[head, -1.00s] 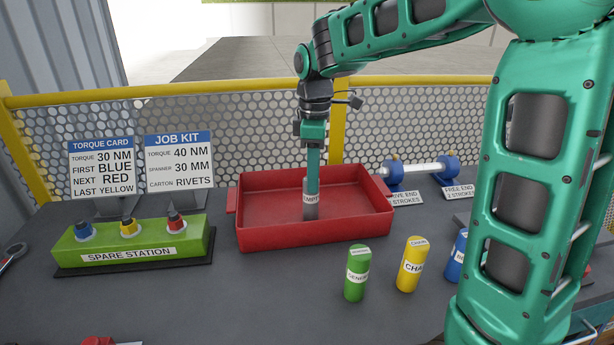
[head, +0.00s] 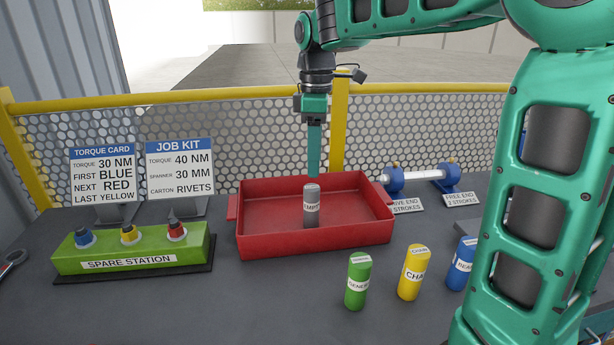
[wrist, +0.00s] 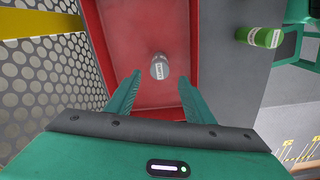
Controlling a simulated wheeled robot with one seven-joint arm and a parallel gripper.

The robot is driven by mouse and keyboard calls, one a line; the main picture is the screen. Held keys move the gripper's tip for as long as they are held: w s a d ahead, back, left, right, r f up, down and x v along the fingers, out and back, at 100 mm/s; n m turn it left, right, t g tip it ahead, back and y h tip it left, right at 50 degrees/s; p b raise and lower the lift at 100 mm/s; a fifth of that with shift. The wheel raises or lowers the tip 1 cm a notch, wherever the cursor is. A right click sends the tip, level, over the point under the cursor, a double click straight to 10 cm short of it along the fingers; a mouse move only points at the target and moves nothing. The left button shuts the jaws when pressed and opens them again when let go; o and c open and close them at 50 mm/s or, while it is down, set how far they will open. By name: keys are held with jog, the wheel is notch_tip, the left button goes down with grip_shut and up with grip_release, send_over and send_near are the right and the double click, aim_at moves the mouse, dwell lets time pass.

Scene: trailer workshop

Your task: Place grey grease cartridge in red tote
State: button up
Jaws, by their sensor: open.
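The grey grease cartridge (head: 311,207) stands upright inside the red tote (head: 315,239), with a white label that seems to read "EMPTY". In the wrist view the cartridge (wrist: 160,67) shows from above on the floor of the red tote (wrist: 120,48), beyond the fingertips. My gripper (head: 313,172) is above the cartridge, apart from it. In the wrist view my gripper (wrist: 158,82) has its two fingers spread, with nothing between them.
A green cartridge (head: 357,285), a yellow one (head: 412,275) and a blue one (head: 460,267) stand right of and in front of the tote. The green spare station (head: 130,246) is at left. A yellow-railed mesh fence (head: 240,135) runs behind. The front middle of the bench is clear.

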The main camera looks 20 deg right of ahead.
notch_tip(320, 180, up, 5)
jog(key=shift+r, duration=0.15)
dwell(0.3)
